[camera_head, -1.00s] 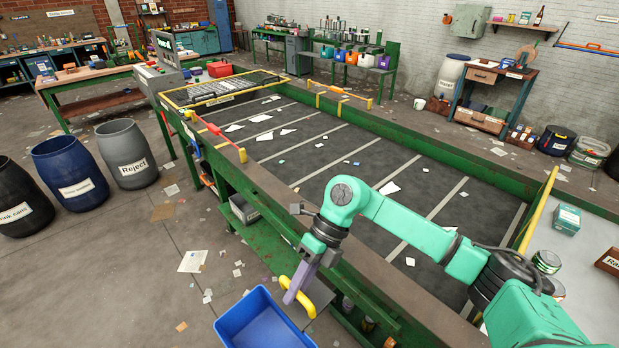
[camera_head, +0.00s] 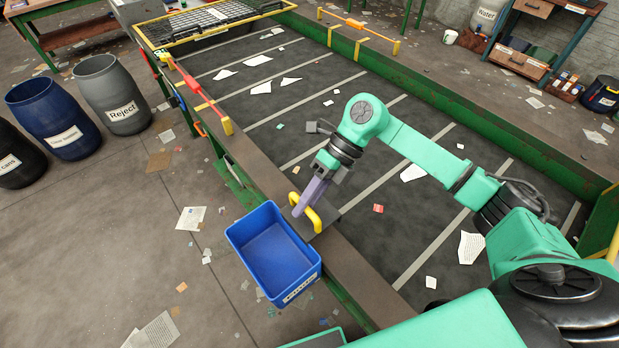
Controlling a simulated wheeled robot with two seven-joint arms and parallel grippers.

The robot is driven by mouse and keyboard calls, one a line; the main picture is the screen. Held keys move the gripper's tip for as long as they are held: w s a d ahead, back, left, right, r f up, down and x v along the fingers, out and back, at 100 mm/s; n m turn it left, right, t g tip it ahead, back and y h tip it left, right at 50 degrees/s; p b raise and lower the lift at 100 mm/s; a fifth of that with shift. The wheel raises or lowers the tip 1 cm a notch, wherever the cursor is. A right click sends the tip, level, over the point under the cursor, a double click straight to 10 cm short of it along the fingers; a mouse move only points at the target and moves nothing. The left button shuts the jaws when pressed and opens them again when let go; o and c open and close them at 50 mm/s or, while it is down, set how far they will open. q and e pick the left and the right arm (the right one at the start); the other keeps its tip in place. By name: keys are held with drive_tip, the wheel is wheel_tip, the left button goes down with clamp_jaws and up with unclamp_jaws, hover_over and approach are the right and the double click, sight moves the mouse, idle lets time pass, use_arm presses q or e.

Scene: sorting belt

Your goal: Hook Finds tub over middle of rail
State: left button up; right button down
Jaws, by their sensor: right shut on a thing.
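The blue tub (camera_head: 270,248) is open-topped and looks empty. My right gripper (camera_head: 302,206) is shut on the yellow handle. The tub is on the outer, left side of the brown-topped belt rail (camera_head: 258,168), and the plate and handle overlap the rail's top in the view. I cannot tell whether the plate touches the rail. My left gripper is not in view.
The dark belt (camera_head: 375,215) right of the rail carries scattered scraps. A red bar with yellow ends (camera_head: 200,95) stands farther up the same rail. Blue (camera_head: 60,115) and grey (camera_head: 115,92) barrels stand at left. The littered floor left of the tub is otherwise clear.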

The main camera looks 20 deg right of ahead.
drive_tip(key=shift+w+d, duration=0.2)
drive_tip(key=shift+w, duration=0.3)
drive_tip(key=shift+s+a+f+b, duration=0.15)
drive_tip(key=shift+s+f+b, duration=0.2)
drive_tip(key=shift+f+b, duration=0.1)
drive_tip(key=shift+f, duration=0.25)
drive_tip(key=shift+w+f+b, duration=0.15)
drive_tip(key=shift+f+b, duration=0.6)
drive_tip(key=shift+f, duration=0.15)
drive_tip(key=shift+s+f+b, duration=0.35)
drive_tip(key=shift+f+b, duration=0.3)
drive_tip(key=shift+f, duration=0.2)
drive_tip(key=shift+w+f, duration=0.1)
drive_tip(key=shift+f, duration=0.05)
drive_tip(key=shift+w+f, duration=0.1)
drive_tip(key=shift+w, duration=0.2)
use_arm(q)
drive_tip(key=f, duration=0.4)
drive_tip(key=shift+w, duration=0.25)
use_arm(e)
drive_tip(key=shift+s+r, duration=0.15)
drive_tip(key=shift+r, duration=0.05)
